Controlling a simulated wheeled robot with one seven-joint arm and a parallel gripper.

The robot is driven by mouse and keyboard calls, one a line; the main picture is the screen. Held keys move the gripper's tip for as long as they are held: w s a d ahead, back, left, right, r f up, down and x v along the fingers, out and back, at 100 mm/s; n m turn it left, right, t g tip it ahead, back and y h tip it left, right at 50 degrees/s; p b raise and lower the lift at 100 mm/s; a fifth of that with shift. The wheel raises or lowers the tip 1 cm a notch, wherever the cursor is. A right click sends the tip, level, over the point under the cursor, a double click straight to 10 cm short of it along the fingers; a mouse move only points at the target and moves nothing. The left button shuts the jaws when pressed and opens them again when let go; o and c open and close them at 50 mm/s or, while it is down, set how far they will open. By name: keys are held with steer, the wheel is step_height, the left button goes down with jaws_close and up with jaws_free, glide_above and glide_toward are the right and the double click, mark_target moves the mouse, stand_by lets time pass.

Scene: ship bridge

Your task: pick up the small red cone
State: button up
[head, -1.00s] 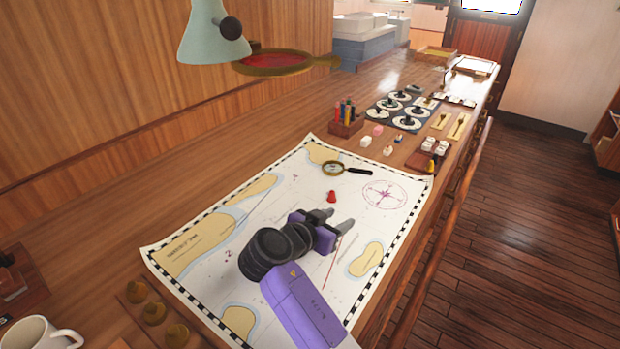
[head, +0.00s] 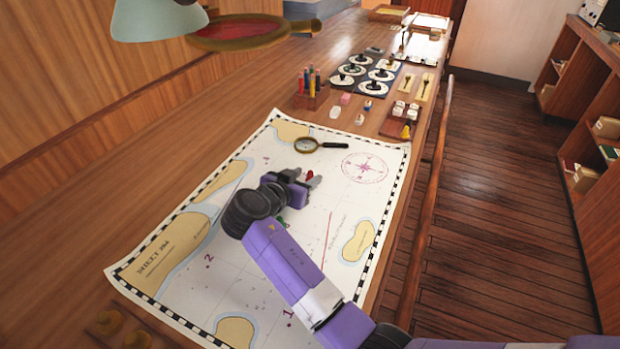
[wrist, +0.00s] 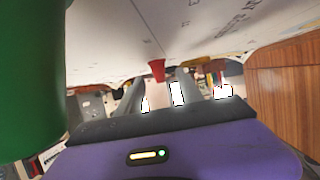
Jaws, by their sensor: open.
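The small red cone (head: 310,175) stands on the white sea chart (head: 250,262), mostly hidden behind my gripper (head: 306,179) in the head view. In the wrist view the cone (wrist: 156,70) shows ahead, in line with the gap between the two grey fingers of my gripper (wrist: 159,88). The jaws are open and empty. I cannot tell whether the fingertips are beside the cone or just short of it.
A large green thing (wrist: 30,70) fills the left of the wrist view, close to my gripper. A magnifying glass (head: 308,145) lies beyond the cone. A pen holder (head: 311,97) and small blocks stand farther back. A lamp (head: 158,18) overhangs the left.

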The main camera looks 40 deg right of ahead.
steer(key=shift+x, duration=0.9)
steer(key=shift+c, duration=0.2)
jaws_close()
steer(key=shift+r, duration=0.1)
